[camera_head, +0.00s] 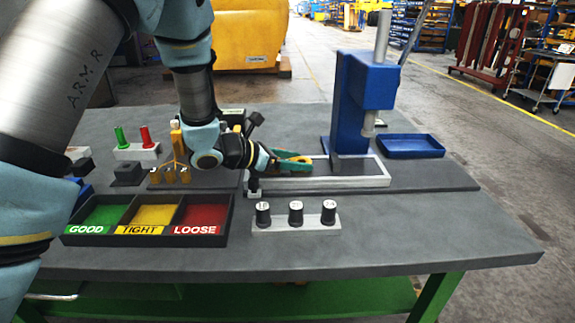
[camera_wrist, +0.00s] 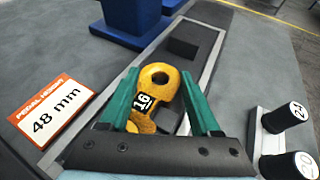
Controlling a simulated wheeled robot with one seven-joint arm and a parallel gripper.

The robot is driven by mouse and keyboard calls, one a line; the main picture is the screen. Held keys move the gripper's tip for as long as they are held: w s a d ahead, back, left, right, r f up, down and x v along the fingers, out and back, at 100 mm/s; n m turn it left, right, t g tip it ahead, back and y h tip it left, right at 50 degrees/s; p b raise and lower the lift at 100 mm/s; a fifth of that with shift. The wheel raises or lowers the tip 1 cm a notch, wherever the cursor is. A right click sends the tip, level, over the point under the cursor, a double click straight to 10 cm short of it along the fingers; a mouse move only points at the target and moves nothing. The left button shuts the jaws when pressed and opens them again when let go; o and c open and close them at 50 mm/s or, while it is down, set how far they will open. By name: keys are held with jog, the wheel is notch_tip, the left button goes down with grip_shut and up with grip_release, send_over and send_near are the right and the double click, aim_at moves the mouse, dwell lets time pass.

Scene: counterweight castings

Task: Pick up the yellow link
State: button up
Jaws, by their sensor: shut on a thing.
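The yellow link (camera_wrist: 158,82) has a ring-shaped head with a hole and a black label reading 16. In the wrist view it lies between the green fingers of my gripper (camera_wrist: 160,76), and its lower end is partly hidden by the gripper body. In the head view my gripper (camera_head: 293,160) is over the pale-framed fixture (camera_head: 340,181) in front of the blue press. My gripper is shut on the link. The link's underside is hidden, so I cannot tell whether it touches the fixture.
The blue press (camera_head: 350,105) stands just behind the fixture, with a blue tray (camera_head: 411,148) to its right. A bin (camera_head: 65,229) marked GOOD, TIGHT and LOOSE is at left. A rack of black pegs (camera_head: 297,225) is in front. The right front table is clear.

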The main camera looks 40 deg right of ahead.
grip_shut()
dwell(0.3)
notch_tip(320, 180, up, 18)
jog(key=b, duration=0.3)
dwell(0.3)
